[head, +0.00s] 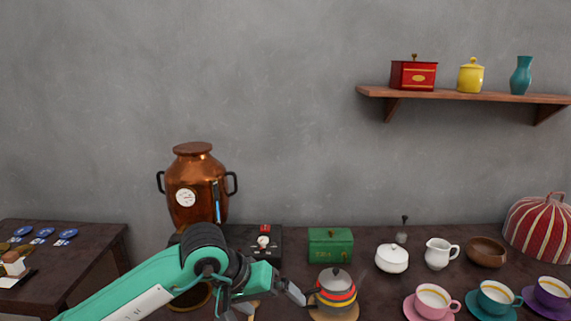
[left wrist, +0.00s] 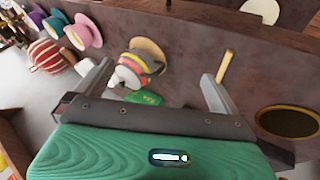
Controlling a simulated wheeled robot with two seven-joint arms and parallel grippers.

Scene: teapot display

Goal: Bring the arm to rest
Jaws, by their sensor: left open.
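My left arm comes in from the left in the head view, and its gripper (head: 264,302) is over the front of the table, left of the striped teapot (head: 337,290). The gripper is open and empty. The teapot has a grey lid and red, yellow and dark bands, and stands on a round wooden trivet (head: 350,315). In the left wrist view the teapot (left wrist: 150,66) shows beyond the open fingers (left wrist: 157,72), nearer the left finger. The arm hides part of the table. My right gripper is not in view.
A copper urn (head: 190,188), a green tin (head: 330,246), a white sugar bowl (head: 392,259), a creamer (head: 437,254) and a wooden bowl (head: 486,252) stand behind. Several cups on saucers are at right, including a pink saucer (head: 411,308). A wooden stick (left wrist: 225,66) lies near the right finger.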

